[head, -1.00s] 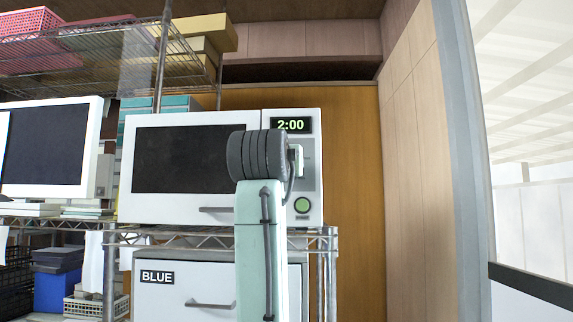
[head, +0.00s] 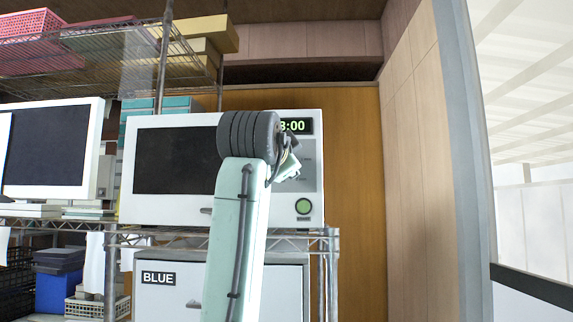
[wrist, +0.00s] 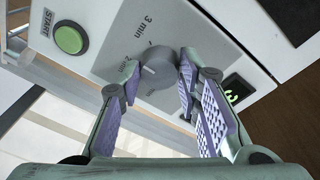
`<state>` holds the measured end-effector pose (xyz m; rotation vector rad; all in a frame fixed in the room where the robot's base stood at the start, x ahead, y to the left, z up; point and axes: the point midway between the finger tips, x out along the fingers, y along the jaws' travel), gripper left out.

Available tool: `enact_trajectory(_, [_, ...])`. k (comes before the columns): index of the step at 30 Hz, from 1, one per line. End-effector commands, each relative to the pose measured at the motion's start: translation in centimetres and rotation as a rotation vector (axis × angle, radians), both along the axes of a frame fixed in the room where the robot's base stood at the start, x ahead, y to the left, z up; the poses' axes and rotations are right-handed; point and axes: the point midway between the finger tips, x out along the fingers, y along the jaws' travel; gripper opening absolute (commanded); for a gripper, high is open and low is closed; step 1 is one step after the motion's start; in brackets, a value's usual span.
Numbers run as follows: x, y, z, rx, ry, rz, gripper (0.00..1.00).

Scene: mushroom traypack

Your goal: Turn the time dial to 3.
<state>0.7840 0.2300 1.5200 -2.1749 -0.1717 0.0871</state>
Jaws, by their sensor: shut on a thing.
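The grey time dial (wrist: 158,70) sits on the microwave's grey panel (wrist: 115,45) in the wrist view. A "3 min" label and a partly covered second label are printed beside it. My gripper (wrist: 153,82) has its purple-padded fingers on either side of the dial and is shut on it. The green display (head: 297,126) in the head view reads 3:00, its first digit partly covered by my wrist. In the head view my arm hides the dial and my fingertips. The white microwave (head: 155,210) stands on a wire rack.
The green START button (wrist: 69,39) is left of the dial in the wrist view and low on the panel in the head view (head: 303,206). A drawer unit labelled BLUE (head: 158,279) is below. A second appliance (head: 98,150) stands left. A wooden wall (head: 405,150) is right.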

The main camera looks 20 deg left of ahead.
Motion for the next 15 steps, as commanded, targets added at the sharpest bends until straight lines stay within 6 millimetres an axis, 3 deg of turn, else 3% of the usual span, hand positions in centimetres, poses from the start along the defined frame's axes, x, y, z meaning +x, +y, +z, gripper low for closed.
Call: enact_trajectory(15, [0.01,0.08,0.09,0.4,0.118,0.001,0.03])
